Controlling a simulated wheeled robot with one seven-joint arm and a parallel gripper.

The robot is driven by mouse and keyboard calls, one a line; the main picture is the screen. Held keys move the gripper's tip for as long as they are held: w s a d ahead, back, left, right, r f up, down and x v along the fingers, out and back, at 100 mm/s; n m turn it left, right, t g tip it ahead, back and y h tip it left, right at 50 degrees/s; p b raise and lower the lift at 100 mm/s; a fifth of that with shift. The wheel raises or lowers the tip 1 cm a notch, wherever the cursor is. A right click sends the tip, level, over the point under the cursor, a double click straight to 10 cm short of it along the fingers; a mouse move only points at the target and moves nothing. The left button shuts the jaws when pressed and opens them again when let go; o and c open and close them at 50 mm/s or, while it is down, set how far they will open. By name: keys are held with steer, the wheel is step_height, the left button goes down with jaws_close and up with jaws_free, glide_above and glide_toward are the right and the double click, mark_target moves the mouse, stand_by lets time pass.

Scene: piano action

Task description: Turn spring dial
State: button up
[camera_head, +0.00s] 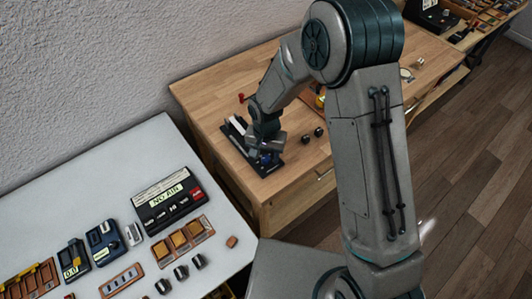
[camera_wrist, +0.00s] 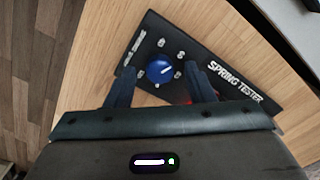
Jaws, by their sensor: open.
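The spring dial (camera_wrist: 160,70) is a round blue knob with a white pointer line, set on a black panel (camera_wrist: 205,42) lettered "SPRING TESTER". White marks ring the knob. In the wrist view my gripper (camera_wrist: 158,78) is open, with one dark finger to each side of the knob; I cannot tell whether either finger touches it. In the head view my gripper (camera_head: 268,150) is low over the near end of the black tester (camera_head: 238,130) on the wooden bench. The dial is mostly hidden there by my gripper.
The wooden bench (camera_head: 210,85) has two small dark knobs (camera_head: 312,134) right of the tester. A red-topped pin (camera_head: 241,97) stands behind it. A white table (camera_head: 100,165) at the left holds a device reading "NO AIR" (camera_head: 166,198) and several small parts.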

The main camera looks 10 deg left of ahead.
mark_target(266, 158)
steer(key=shift+f, duration=0.25)
steer(key=c, duration=1)
steer(key=shift+f+m+b, duration=0.2)
steer(key=shift+m+b, duration=0.5)
steer(key=shift+b, duration=0.5)
steer(key=shift+r+m+b, duration=0.25)
steer(key=shift+m+b, duration=0.25)
steer(key=shift+m, duration=0.2)
steer(key=o, duration=1)
step_height(266, 158, up, 14)
steer(key=b, duration=0.2)
